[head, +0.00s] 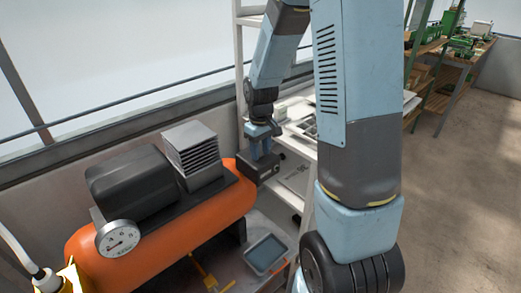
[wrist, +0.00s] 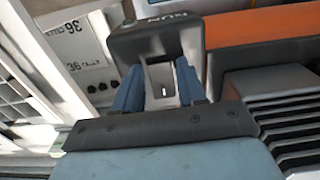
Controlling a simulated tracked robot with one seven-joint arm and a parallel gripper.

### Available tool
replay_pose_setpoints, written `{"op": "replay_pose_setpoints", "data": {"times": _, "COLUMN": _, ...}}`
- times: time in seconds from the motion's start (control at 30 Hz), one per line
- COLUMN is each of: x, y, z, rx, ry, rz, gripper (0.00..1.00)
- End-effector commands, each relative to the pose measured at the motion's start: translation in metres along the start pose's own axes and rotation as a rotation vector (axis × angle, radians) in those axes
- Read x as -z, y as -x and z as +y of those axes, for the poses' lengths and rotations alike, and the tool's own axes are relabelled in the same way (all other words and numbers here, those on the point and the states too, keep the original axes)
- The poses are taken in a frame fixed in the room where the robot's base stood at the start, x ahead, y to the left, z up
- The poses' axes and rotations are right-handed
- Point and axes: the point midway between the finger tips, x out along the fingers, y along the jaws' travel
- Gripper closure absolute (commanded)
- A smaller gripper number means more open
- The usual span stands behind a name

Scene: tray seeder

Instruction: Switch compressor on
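The compressor is an orange tank (head: 150,250) with a black motor, a finned head and a round gauge, at lower left in the head view. A dark switch box (head: 262,168) sits at the tank's right end. In the wrist view the black switch box (wrist: 157,39) has a pale recessed plate (wrist: 162,80) with a small dark slot. My gripper (head: 261,150) points down at the box from above. Its two blue fingers stand apart on either side of the pale plate, empty between them (wrist: 162,88). I cannot tell whether the fingertips touch the box, nor the switch's position.
A white shelf unit (head: 298,125) with trays stands close to the right of the box. The finned head (head: 192,152) is close to the left. A grey-blue tray (head: 265,254) lies below. Open floor (head: 465,160) extends on the right.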

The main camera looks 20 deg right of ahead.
Motion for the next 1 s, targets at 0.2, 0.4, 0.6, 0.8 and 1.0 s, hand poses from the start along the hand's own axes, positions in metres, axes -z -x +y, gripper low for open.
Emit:
{"op": "replay_pose_setpoints", "data": {"times": 0.2, "x": 0.000, "y": 0.000, "z": 0.000, "rx": 0.000, "ry": 0.000, "rz": 0.000, "gripper": 0.81}}
{"op": "replay_pose_setpoints", "data": {"times": 0.4, "x": 0.000, "y": 0.000, "z": 0.000, "rx": 0.000, "ry": 0.000, "rz": 0.000, "gripper": 1.00}}
{"op": "replay_pose_setpoints", "data": {"times": 0.6, "x": 0.002, "y": 0.000, "z": 0.000, "rx": 0.001, "ry": 0.002, "rz": -0.030, "gripper": 1.00}}
{"op": "replay_pose_setpoints", "data": {"times": 0.8, "x": 0.007, "y": 0.001, "z": 0.000, "rx": 0.001, "ry": 0.003, "rz": -0.158, "gripper": 1.00}}
{"op": "replay_pose_setpoints", "data": {"times": 1.0, "x": 0.012, "y": 0.002, "z": 0.000, "rx": 0.001, "ry": 0.001, "rz": -0.300, "gripper": 1.00}}
